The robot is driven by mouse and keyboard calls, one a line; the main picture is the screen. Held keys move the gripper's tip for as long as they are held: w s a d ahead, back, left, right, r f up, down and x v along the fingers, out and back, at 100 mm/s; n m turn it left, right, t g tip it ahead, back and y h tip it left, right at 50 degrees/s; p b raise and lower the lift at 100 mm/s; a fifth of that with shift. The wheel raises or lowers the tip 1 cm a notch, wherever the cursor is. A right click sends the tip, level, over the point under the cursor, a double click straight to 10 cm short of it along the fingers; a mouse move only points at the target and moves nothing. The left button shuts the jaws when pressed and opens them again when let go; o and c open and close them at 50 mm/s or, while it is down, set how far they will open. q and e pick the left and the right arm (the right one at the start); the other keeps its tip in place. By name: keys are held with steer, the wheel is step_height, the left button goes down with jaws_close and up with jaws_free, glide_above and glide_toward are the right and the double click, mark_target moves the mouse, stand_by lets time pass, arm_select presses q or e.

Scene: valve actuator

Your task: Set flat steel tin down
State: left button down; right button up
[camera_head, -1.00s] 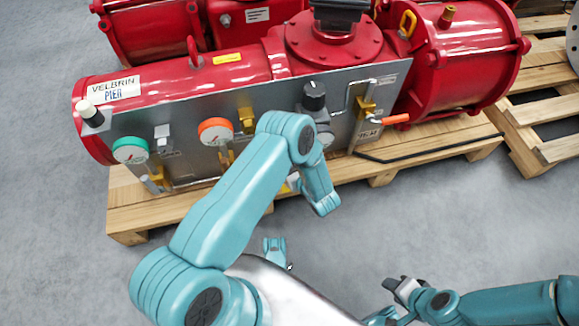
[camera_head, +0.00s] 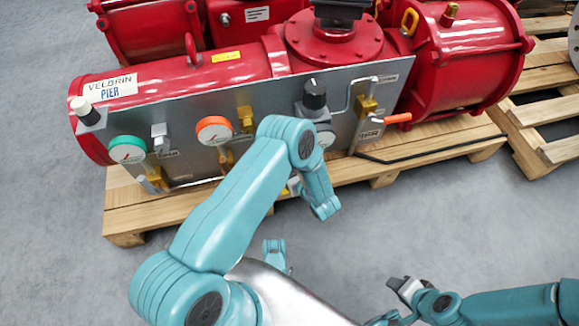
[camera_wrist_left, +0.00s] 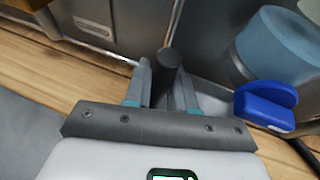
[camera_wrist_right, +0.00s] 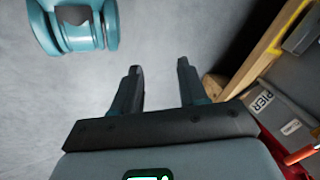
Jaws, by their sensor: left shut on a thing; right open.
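In the left wrist view my left gripper (camera_wrist_left: 160,88) is shut on a dark grey round-ended piece (camera_wrist_left: 168,60), held between its two fingers. I cannot tell from its end whether this is the flat steel tin; no other tin shows. The gripper is close to the grey panel and above the pallet's planks.
A grey panel (camera_head: 270,112) with gauges, a black knob (camera_head: 315,93) and an orange-handled valve (camera_head: 397,118) fronts the red actuator (camera_head: 180,82) on a wooden pallet (camera_head: 150,215). A blue knob (camera_wrist_left: 267,103) is right of my left gripper. The floor (camera_head: 60,240) is clear at left.

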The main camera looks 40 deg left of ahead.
arm_select(q)
steer(key=c, duration=0.9)
jaws_free()
steer(key=shift+c, duration=0.2)
steer(key=shift+r, duration=0.15)
arm_select(e)
steer(key=shift+r, duration=0.15)
arm_select(q)
steer(key=shift+r+p, duration=0.9)
steer(key=shift+p, duration=0.3)
steer(key=p+v, duration=0.3)
steer(key=v, duration=0.8)
steer(key=shift+s+d+f, duration=0.15)
steer(key=shift+d+f, duration=0.15)
steer(key=shift+d, duration=0.15)
arm_select(e)
steer(key=s+r+g, duration=0.1)
steer(key=s+r, duration=0.3)
steer(key=r, duration=0.1)
steer(key=shift+a+g, duration=0.3)
steer(key=shift+a, duration=0.1)
steer(key=shift+r, duration=0.1)
